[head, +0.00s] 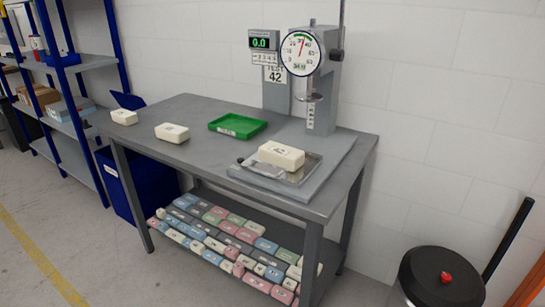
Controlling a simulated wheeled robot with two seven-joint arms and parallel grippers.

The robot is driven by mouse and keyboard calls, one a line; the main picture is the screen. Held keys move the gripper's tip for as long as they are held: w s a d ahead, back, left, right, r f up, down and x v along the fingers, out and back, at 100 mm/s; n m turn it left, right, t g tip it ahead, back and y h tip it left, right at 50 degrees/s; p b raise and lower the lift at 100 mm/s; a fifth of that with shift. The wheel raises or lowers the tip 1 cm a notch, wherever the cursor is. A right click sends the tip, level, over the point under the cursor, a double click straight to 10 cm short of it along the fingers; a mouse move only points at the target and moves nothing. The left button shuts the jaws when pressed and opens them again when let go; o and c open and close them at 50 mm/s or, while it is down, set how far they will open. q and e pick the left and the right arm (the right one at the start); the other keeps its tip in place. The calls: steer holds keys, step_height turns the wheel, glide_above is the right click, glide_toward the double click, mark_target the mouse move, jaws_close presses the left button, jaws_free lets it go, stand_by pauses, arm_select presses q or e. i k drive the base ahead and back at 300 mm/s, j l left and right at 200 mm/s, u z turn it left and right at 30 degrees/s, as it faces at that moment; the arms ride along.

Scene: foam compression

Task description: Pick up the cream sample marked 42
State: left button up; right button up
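Three cream blocks are on the grey table (215,160). One cream block (124,117) is at the far left end, and a second cream block (172,133) is nearer the middle. A third cream block (281,156) rests on a metal plate (264,178) at the right. Dark marks show on the blocks but are too small to read, so I cannot tell which is marked 42. A sign (274,75) behind the table reads 42. Neither of my grippers is in view.
A green tray (238,125) lies empty at mid-table. A test stand with a dial gauge (301,53) and a display reading 0.0 (263,41) stands at the back right. Several coloured blocks (225,240) fill the lower shelf. A black bin (441,277) stands at the right.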

mark_target(279, 154)
steer(key=i+l+u, duration=0.25)
steer(key=i+l, duration=0.25)
steer(key=i+l+u, duration=0.25)
steer(key=i+l, duration=0.25)
steer(key=l, duration=0.1)
